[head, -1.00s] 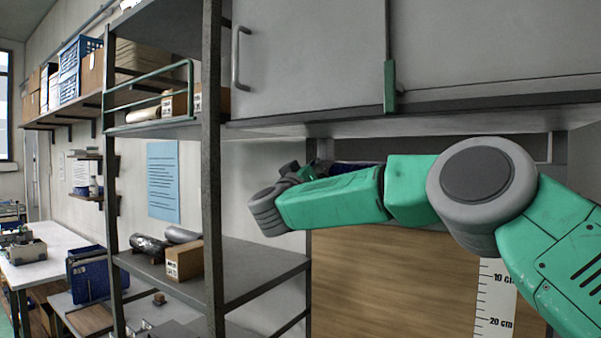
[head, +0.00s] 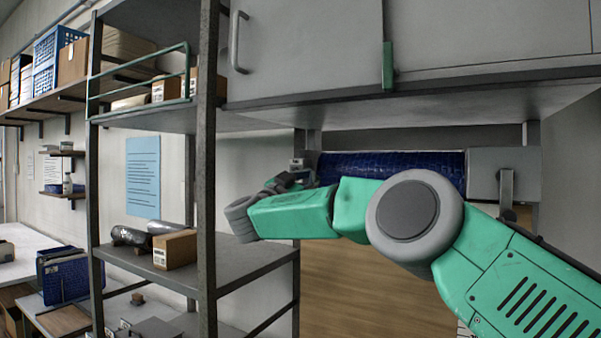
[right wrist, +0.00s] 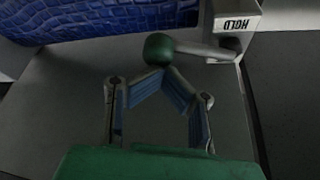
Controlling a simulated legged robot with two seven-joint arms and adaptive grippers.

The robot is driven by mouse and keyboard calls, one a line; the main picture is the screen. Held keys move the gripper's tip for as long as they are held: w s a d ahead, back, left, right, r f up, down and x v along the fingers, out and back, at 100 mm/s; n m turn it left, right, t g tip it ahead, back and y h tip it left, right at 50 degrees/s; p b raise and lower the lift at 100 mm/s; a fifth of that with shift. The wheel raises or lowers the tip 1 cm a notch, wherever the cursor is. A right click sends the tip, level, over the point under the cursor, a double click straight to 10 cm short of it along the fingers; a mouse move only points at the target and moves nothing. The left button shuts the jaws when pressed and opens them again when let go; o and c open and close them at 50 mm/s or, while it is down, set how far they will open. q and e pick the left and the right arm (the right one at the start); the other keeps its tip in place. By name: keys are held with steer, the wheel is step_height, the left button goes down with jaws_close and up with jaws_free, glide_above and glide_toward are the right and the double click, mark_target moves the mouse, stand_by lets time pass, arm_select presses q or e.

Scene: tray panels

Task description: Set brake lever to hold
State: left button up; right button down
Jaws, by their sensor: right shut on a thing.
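The brake lever shows in the right wrist view as a dark green ball knob (right wrist: 158,49) on a short grey rod (right wrist: 205,50). The rod runs right to a pale bracket (right wrist: 238,22) marked HOLD, upside down in that view. My right gripper (right wrist: 155,76) is shut on the knob, its fingertips meeting at the knob's near side. In the head view my right gripper (head: 288,180) is at the left end of a blue roller (head: 390,165), beside a small pale block (head: 297,163). The lever is too small to make out there. My left gripper is not in view.
A grey cabinet (head: 305,45) overhangs the roller. A metal shelf rack (head: 206,150) stands just left of my right gripper, with a carton (head: 175,250) on its lower shelf. A grey housing (head: 485,175) is at the roller's right end.

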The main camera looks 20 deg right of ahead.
steer(key=shift+d+f, duration=0.4)
steer(key=shift+f, duration=0.2)
steer(key=shift+w, duration=0.1)
steer(key=shift+d, duration=0.2)
